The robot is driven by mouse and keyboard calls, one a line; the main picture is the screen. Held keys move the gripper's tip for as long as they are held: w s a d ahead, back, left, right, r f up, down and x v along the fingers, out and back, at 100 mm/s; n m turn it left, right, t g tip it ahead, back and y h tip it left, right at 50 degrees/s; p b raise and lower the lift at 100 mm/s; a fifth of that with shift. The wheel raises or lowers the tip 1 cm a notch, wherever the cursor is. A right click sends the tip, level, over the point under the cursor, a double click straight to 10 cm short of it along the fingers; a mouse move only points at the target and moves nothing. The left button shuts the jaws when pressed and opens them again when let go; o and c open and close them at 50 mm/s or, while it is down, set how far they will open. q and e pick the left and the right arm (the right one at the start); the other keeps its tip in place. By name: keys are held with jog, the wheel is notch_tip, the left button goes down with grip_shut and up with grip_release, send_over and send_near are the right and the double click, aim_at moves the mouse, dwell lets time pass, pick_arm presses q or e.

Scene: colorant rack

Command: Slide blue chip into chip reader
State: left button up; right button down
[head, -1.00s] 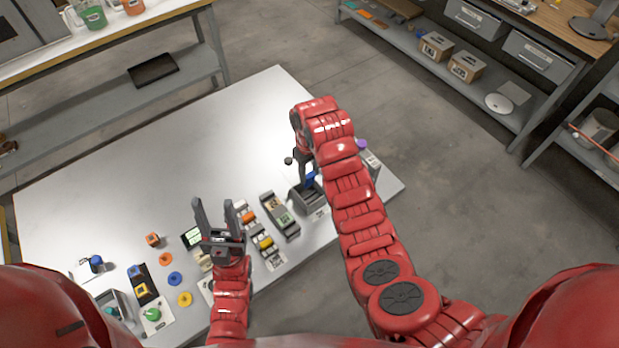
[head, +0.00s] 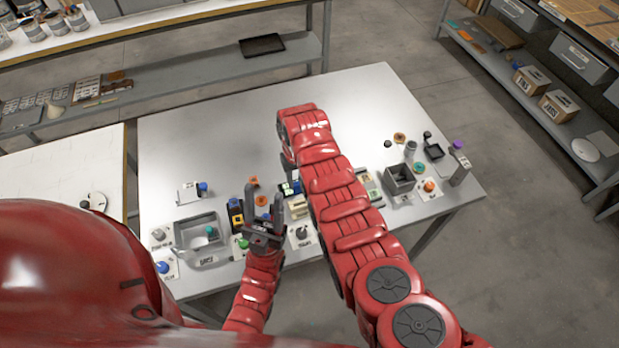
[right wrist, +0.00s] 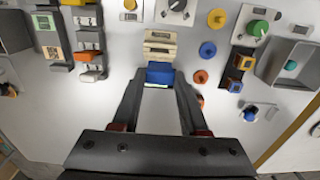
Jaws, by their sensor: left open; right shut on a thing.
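The blue chip (right wrist: 160,72) is between the fingertips of my right gripper (right wrist: 161,80) in the right wrist view. It is at the near edge of the beige stepped chip reader (right wrist: 160,45); I cannot tell whether they touch. The reader also shows in the head view (head: 298,207), left of my right arm. A little blue of the chip shows beside the arm (head: 297,187). My right gripper is mostly hidden behind the arm in the head view. My left gripper (head: 264,200) is open and empty, to the left of the reader.
Orange (right wrist: 201,77), yellow (right wrist: 208,50) and blue (right wrist: 214,18) discs lie right of the reader in the wrist view. A grey bin (head: 201,230) stands at the table's left, and a grey open box (head: 400,180) at its right. The table's back (head: 220,140) is clear.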

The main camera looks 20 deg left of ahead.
aim_at(299, 192)
jog(key=shift+a, duration=0.1)
jog(key=shift+w+d+f, duration=0.1)
jog(key=shift+w+d, duration=0.05)
jog(key=shift+d, duration=0.05)
jog(key=shift+a+f+b, duration=0.1)
jog(key=shift+f+b, duration=0.2)
jog(key=shift+b, duration=0.1)
jog(key=shift+f+b, duration=2.05)
jog(key=shift+f, duration=0.5)
jog(key=shift+f+b, duration=1.8)
jog(key=shift+f, duration=0.3)
jog(key=shift+c, duration=1.8)
grip_release()
jog(key=shift+r, duration=0.1)
